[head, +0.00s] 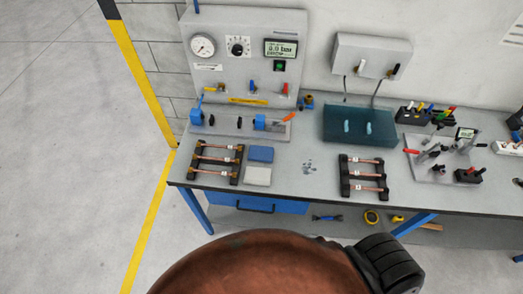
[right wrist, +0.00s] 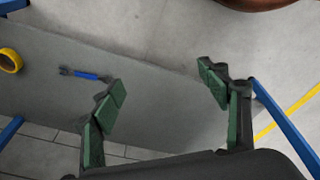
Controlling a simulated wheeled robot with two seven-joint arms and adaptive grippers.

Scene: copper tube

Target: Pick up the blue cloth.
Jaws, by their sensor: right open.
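The blue cloth (head: 261,154) lies flat and folded on the workbench (head: 310,183) in the head view, just behind a white folded cloth (head: 257,176). It is not in the right wrist view. My right gripper (right wrist: 163,80) shows in the right wrist view with its green-padded fingers wide apart and nothing between them. Behind its fingers are the grey lower shelf and the floor, so it is away from the cloth. My left gripper is in neither view.
A rack of copper tubes (head: 216,162) stands left of the cloths, and another rack (head: 364,178) stands to the right. A gauge panel (head: 222,75) and a teal box (head: 359,126) are behind. On the lower shelf lie a blue-handled tool (right wrist: 88,75) and yellow tape (right wrist: 10,61).

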